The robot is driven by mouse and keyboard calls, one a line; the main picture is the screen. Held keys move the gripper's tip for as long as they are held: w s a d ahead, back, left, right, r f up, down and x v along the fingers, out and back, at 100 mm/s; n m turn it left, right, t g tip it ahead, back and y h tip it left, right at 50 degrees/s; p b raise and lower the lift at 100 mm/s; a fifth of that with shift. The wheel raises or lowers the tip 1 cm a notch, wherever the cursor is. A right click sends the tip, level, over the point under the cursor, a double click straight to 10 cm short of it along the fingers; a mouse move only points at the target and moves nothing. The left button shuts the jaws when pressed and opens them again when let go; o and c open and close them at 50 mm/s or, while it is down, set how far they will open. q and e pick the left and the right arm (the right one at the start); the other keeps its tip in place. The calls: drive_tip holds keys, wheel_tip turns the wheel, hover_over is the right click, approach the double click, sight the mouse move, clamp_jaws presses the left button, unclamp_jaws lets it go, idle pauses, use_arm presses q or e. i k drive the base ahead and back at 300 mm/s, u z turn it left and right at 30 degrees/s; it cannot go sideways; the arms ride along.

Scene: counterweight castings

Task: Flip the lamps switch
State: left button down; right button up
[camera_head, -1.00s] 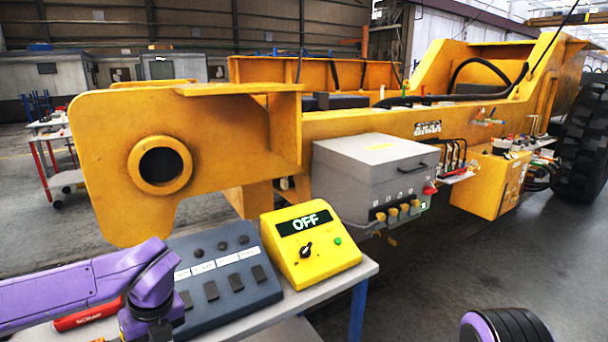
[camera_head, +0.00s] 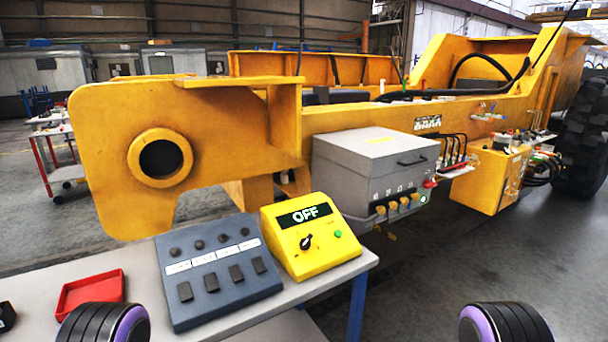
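A dark grey switch panel (camera_head: 222,267) lies on the table in the camera_head view. It has a row of round dark indicators (camera_head: 198,244), a row of white labels (camera_head: 203,260) and a row of dark rocker switches (camera_head: 210,281). The label print is too small to read, so I cannot tell which switch is marked for lamps. The indicators look dark. A yellow box (camera_head: 325,254) beside the panel shows OFF, with a black knob (camera_head: 306,242) and a green button (camera_head: 338,233). Neither gripper is in view; only rounded black and purple parts of my arms show along the bottom edge.
A red tray (camera_head: 90,291) sits on the grey table (camera_head: 145,290) left of the panel. A black object (camera_head: 6,316) is at the left edge. A large yellow machine frame (camera_head: 100,150) with a grey box (camera_head: 370,160) stands close behind the table.

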sight(184, 290)
drive_tip(key=z, duration=1.8)
drive_tip(key=k, duration=1.4)
drive_tip(key=u, duration=1.65)
